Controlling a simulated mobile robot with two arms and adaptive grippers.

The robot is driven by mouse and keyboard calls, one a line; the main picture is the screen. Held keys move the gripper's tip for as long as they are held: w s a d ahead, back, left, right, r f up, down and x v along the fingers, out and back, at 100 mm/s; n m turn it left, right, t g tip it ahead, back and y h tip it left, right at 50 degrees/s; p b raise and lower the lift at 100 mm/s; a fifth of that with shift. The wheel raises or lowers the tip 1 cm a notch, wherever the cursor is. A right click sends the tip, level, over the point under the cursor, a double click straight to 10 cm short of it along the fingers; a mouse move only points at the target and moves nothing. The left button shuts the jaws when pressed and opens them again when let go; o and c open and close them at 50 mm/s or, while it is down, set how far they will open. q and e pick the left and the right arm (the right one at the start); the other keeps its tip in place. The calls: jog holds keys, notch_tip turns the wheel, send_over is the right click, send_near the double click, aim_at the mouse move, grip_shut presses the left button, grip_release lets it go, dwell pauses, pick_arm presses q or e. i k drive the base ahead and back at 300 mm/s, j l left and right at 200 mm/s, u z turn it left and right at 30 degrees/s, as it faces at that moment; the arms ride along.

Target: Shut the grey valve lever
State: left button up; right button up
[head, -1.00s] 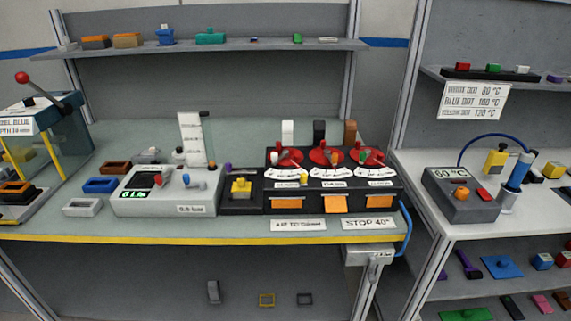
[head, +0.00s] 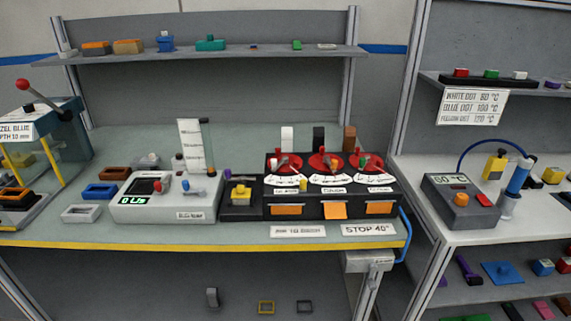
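A light grey module (head: 140,208) with a green display (head: 132,200) sits on the bench, left of centre in the head view. The display appears to read 0 L/s. A red knob (head: 158,187) and a blue knob (head: 185,187) stand on its top. A small grey piece between them may be the grey valve lever (head: 167,180); it is too small to tell its exact angle. Neither of my grippers is in view, and nothing touches the module.
A black unit with a yellow knob (head: 239,193) and a dark box with three red dials (head: 326,162) stand to the right. Blue (head: 100,191) and white (head: 82,214) trays lie left of the module. A red-balled lever press (head: 40,125) stands far left. The bench's yellow front edge is clear.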

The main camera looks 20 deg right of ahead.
aim_at(372, 284)
jog(key=z, duration=1.15)
